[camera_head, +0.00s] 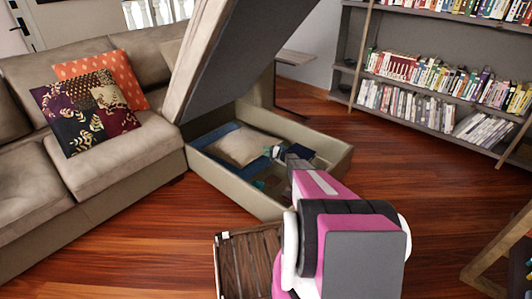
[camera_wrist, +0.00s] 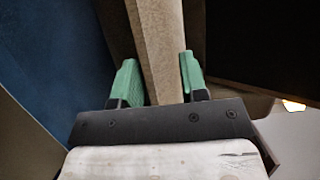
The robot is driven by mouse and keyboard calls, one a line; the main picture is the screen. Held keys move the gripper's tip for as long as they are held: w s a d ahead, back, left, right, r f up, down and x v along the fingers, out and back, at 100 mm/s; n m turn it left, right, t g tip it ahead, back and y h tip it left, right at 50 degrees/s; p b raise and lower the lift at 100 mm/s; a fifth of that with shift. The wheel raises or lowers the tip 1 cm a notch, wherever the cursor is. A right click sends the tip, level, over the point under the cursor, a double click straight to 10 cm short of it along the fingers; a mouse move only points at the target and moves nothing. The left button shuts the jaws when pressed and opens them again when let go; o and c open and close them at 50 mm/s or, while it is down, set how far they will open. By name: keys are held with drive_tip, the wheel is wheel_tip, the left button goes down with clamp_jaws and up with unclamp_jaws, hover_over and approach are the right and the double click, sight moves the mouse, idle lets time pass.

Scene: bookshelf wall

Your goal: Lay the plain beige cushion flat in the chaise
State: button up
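The plain beige cushion (camera_head: 241,145) lies inside the open storage box of the chaise (camera_head: 238,189), against blue material (camera_head: 214,135). It looks slightly tilted. The chaise lid (camera_head: 237,55) stands raised above the box. My gripper (camera_head: 292,160) reaches into the box at its right side, near the cushion's right end, partly hidden by my arm. In the wrist view its green fingers (camera_wrist: 158,80) are apart, with a beige strip between them. I cannot tell whether that strip is cushion or box, or whether the fingers grip it.
A sofa (camera_head: 110,151) with a patterned cushion (camera_head: 83,112) and an orange cushion (camera_head: 108,75) stands at left. A slatted wooden piece (camera_head: 247,262) is in front, beside my arm. Bookshelves (camera_head: 430,75) line the back right. Wooden floor (camera_head: 400,170) is clear at right.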

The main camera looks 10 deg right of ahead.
drive_tip(key=v, duration=1)
drive_tip(key=shift+s+d, duration=0.2)
drive_tip(key=shift+d, duration=0.05)
drive_tip(key=shift+r, duration=0.1)
idle(0.3)
drive_tip(key=s+a+r+n+g+h, duration=0.2)
drive_tip(key=s+a+r+g, duration=0.2)
drive_tip(key=s+a+r, duration=0.75)
drive_tip(key=s+a+r+n+g+h, duration=0.3)
drive_tip(key=s+a+r+g, duration=0.35)
drive_tip(key=s, duration=0.75)
drive_tip(key=s+a+r+h, duration=0.1)
drive_tip(key=s+r+h, duration=0.2)
drive_tip(key=s+r, duration=0.3)
drive_tip(key=s+a+r+n+h, duration=0.1)
drive_tip(key=s+r, duration=0.5)
drive_tip(key=s, duration=0.8)
drive_tip(key=s+a+r+n+h, duration=0.1)
drive_tip(key=s+a+r+h, duration=0.2)
drive_tip(key=s+r+h, duration=0.3)
drive_tip(key=s+r, duration=0.1)
drive_tip(key=s, duration=0.3)
drive_tip(key=shift+a, duration=0.15)
drive_tip(key=shift+s, duration=0.1)
